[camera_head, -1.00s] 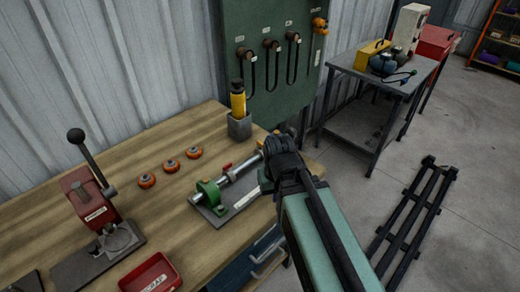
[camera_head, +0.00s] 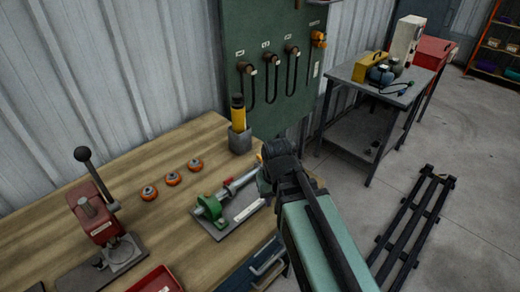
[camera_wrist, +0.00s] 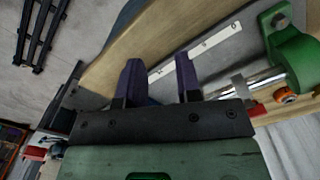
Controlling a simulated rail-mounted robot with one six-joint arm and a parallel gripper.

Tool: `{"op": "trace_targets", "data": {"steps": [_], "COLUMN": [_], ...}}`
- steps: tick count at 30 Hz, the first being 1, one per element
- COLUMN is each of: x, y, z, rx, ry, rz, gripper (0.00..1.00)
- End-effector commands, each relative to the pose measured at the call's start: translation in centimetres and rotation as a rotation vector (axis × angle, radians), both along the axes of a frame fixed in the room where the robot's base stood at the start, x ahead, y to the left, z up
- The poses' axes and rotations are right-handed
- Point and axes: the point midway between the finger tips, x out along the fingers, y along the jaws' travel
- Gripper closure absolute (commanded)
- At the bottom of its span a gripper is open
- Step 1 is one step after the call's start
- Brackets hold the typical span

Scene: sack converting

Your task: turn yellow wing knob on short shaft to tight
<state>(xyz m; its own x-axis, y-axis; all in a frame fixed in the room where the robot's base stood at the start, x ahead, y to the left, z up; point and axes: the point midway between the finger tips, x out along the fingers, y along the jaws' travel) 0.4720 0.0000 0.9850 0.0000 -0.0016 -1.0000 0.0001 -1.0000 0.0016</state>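A shaft fixture stands near the bench's right end, with a green bracket (camera_head: 210,207), a bright metal shaft (camera_head: 241,184) and a grey base plate with a white label. In the wrist view the green bracket (camera_wrist: 293,58) and shaft (camera_wrist: 264,82) are at the right. A small yellow bit (camera_head: 258,157) shows beside my gripper in the head view; I cannot tell whether it is the wing knob. My gripper (camera_wrist: 161,78) has two dark purple fingers set apart with nothing visible between them, over the plate's label side. In the head view my wrist hides the fixture's right end.
Three orange round parts (camera_head: 172,179) lie on the wooden bench (camera_head: 150,225). A red lever press (camera_head: 98,215) and a red tray (camera_head: 158,281) are at the left. A grey holder (camera_head: 240,139) with a yellow-handled tool stands behind the fixture. A black rack (camera_head: 415,225) lies on the floor.

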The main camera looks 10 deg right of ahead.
Motion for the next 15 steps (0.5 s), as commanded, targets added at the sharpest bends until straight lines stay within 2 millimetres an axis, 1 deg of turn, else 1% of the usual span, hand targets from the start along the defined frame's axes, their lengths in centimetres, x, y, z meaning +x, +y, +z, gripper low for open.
{"op": "trace_targets", "data": {"steps": [1,2,3,5,6,7,8,9,10,12,15], "x": [3.2,5.0,7.5,11.1,13.4,15.2,16.7,18.1,18.2,17.5,17.3], "y": [0.0,0.0,0.0,0.0,0.0,0.0,0.0,0.0,0.0,0.0,0.0], "z": [5.3,7.0,9.1,11.6,12.8,13.5,13.7,13.0,12.3,12.0,11.9], "rx": [0.000,0.000,0.000,0.000,0.001,0.001,0.001,0.001,0.001,0.001,0.001], "ry": [-0.001,-0.001,-0.001,-0.001,-0.001,-0.001,-0.001,0.000,0.000,0.000,0.000], "rz": [0.005,0.020,0.052,0.120,0.176,0.226,0.278,0.351,0.394,0.453,0.467], "gripper": [0.65,0.65,0.65,0.65,0.65,0.65,0.65,0.65,0.65,0.65,0.65]}}
